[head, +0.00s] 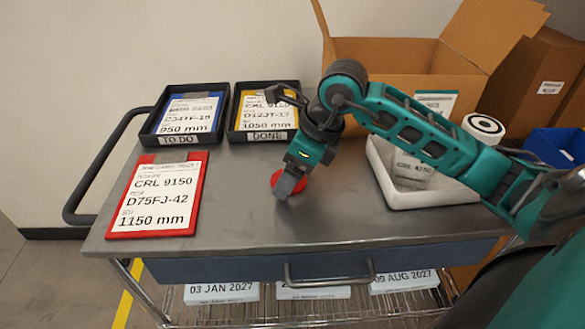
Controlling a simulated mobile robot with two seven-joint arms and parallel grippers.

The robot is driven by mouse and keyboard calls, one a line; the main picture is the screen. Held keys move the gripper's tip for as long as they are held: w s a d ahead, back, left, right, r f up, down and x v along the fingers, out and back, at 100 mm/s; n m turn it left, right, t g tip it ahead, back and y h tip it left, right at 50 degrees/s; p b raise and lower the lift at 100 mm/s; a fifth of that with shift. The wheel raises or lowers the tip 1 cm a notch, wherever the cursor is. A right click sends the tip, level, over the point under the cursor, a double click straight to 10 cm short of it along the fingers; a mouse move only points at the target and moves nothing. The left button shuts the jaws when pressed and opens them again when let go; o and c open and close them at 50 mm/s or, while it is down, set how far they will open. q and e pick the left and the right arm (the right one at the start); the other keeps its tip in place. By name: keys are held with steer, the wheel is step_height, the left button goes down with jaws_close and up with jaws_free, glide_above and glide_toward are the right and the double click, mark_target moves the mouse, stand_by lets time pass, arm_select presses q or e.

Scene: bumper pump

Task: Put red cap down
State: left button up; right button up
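The red cap (299,186) is a small round red piece low over the middle of the metal cart top, partly covered by my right gripper. I cannot tell whether it touches the surface. My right gripper (285,188) points down at the cap, with a grey finger in front of it and red showing on both sides. The other finger is hidden, so its grip on the cap is unclear. My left gripper is not in view.
A red clipboard (153,196) lies at the left of the cart top (240,215). Two black trays, TO DO (160,137) and DONE (248,134), stand behind. A white tray (425,197), an open cardboard box (385,55) and a blue bin (556,147) are at right. The front middle is clear.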

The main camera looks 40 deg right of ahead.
steer(key=shift+o, duration=0.9)
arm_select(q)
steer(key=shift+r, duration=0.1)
arm_select(e)
steer(key=shift+r, duration=0.15)
arm_select(q)
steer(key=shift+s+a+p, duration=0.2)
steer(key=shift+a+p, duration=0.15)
steer(key=shift+p, duration=0.3)
arm_select(e)
steer(key=v, duration=1.2)
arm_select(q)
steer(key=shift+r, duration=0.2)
